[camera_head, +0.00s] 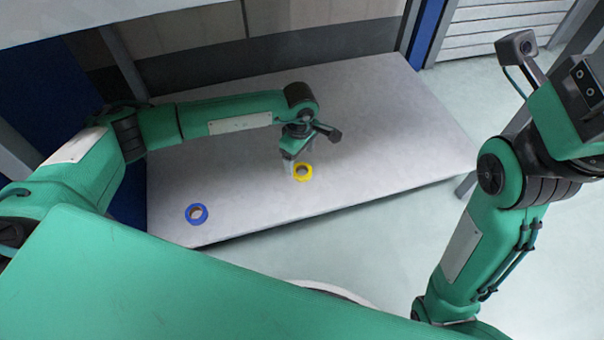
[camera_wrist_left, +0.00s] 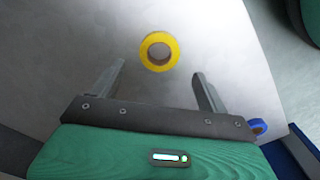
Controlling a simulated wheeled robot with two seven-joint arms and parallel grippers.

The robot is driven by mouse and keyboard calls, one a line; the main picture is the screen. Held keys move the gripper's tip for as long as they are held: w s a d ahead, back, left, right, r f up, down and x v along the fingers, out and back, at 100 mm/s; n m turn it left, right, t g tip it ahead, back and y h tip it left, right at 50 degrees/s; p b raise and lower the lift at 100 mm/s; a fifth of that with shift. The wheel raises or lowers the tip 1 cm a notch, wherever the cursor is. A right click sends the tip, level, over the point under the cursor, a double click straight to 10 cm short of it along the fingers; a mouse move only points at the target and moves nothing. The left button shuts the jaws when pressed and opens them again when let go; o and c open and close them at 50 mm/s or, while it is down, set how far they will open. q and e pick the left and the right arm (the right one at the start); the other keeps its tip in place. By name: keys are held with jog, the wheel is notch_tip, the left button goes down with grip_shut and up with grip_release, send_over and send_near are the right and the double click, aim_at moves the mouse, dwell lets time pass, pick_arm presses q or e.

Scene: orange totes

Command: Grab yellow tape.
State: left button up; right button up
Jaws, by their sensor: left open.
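A roll of yellow tape (camera_head: 303,172) lies flat on the light grey table. My left gripper (camera_head: 297,161) is above the table, right by the tape in the head view. In the left wrist view the yellow tape (camera_wrist_left: 159,51) lies ahead of the open left fingers (camera_wrist_left: 158,84), roughly centred between them, with nothing between the fingers. I cannot tell the exact height of the fingers above the table. My right arm is raised at the right of the head view, with its fingertips out of sight.
A roll of blue tape (camera_head: 196,214) lies near the table's front left; it also shows in the left wrist view (camera_wrist_left: 258,127). The light grey table (camera_head: 400,130) is otherwise clear. A wall with dark panels stands behind it. Open floor (camera_head: 440,230) lies to the right.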

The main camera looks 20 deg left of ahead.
aim_at(300, 172)
pick_arm(q)
jog(key=shift+w+a+f+b, duration=0.1)
jog(key=shift+f+b, duration=1.85)
jog(key=shift+f, duration=0.65)
jog(key=c, duration=1.1)
